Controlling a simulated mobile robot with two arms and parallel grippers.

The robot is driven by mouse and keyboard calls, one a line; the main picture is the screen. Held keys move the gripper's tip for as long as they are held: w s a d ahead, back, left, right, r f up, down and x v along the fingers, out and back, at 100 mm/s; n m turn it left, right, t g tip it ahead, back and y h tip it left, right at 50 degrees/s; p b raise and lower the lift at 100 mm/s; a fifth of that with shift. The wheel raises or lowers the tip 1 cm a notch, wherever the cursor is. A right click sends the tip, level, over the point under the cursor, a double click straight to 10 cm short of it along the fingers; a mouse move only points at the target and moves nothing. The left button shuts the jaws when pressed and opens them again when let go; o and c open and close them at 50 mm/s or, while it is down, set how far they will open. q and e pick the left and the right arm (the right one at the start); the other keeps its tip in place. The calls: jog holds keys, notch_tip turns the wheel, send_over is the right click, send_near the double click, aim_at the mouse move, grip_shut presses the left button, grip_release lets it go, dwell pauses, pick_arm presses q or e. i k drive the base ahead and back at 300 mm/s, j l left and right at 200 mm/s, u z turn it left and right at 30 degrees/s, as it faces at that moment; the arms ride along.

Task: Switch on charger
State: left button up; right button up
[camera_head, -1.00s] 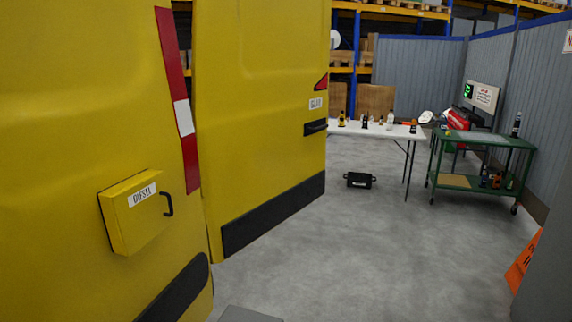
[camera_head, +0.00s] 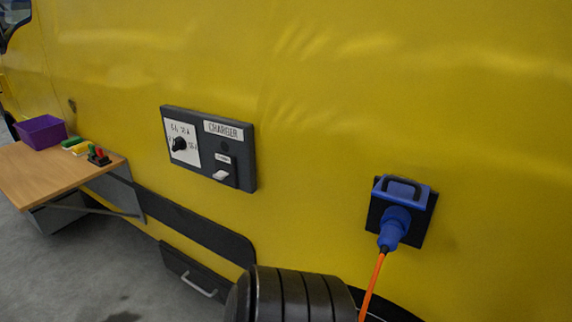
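The charger panel (camera_head: 244,168) is a dark plate on the yellow vehicle side, left of the middle. It carries a "CHARGER" label (camera_head: 224,130). A black rotary knob (camera_head: 180,144) sits on its white dial plate (camera_head: 177,130), whose amp markings are too small to read surely. Right of it is a switch with a white lever (camera_head: 221,175), which points down and outward. A small dark round spot (camera_head: 225,147) above the switch shows no light. Neither of my grippers is in view.
A blue plug (camera_head: 393,228) with an orange cable (camera_head: 371,287) sits in a blue socket (camera_head: 387,190) at right. A dark ribbed cylinder (camera_head: 300,297) stands in front at the bottom. At left, a wooden shelf (camera_head: 40,180) holds a purple bin (camera_head: 40,132) and small coloured items.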

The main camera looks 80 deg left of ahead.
aim_at(220, 174)
jog(key=u, duration=3.2)
